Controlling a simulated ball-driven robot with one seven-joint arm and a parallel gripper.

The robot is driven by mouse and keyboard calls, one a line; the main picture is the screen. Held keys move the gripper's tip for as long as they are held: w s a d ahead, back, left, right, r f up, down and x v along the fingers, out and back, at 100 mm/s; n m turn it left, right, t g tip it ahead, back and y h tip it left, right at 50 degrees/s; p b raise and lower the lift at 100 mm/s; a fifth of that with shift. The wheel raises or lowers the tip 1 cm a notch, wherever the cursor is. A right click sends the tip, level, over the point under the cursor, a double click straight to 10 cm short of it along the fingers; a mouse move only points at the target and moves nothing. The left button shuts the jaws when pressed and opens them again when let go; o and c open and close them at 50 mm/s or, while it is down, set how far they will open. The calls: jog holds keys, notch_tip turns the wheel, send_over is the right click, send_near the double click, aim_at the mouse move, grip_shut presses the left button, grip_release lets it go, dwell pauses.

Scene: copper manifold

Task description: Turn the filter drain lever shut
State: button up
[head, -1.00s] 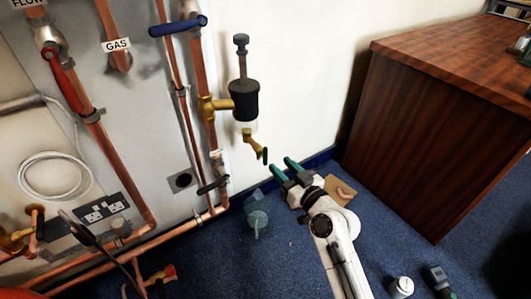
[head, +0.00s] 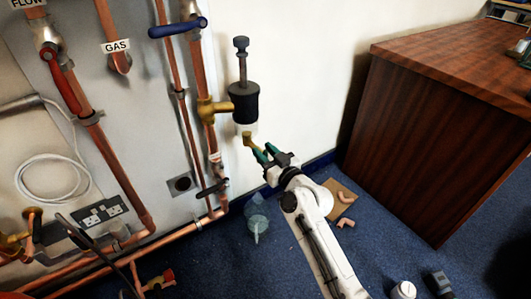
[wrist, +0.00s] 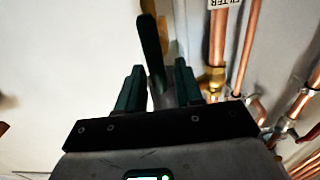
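The filter (head: 244,102), with a black body and pale bowl, hangs on the wall pipework in the head view. Its brass drain fitting (head: 249,139) points down below the bowl. The drain lever is mostly hidden behind my gripper (head: 264,152) there. In the wrist view the dark drain lever (wrist: 152,42) stands up between the two green fingers of my gripper (wrist: 159,72), nearer the left finger. The fingers are apart, with gaps beside the lever. I cannot tell whether either finger touches it.
A blue-handled valve (head: 178,27) and a red-handled valve (head: 64,82) sit on pipes to the left. A wooden cabinet (head: 440,130) stands at right.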

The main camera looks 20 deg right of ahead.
grip_shut()
jog(key=shift+m, duration=0.4)
jog(key=shift+w+d+f+m+p, duration=0.15)
jog(key=shift+d+f+m, duration=0.3)
jog(key=shift+m, duration=2.45)
jog(key=shift+w+d+f+m+p, duration=0.15)
jog(key=shift+d+f+m, duration=0.3)
jog(key=shift+m, duration=2.45)
jog(key=shift+d+f+m+p, duration=0.15)
jog(key=shift+d+f+m, duration=0.3)
jog(key=shift+m, duration=2.45)
jog(key=shift+f, duration=0.15)
jog(key=shift+o, duration=0.7)
grip_release()
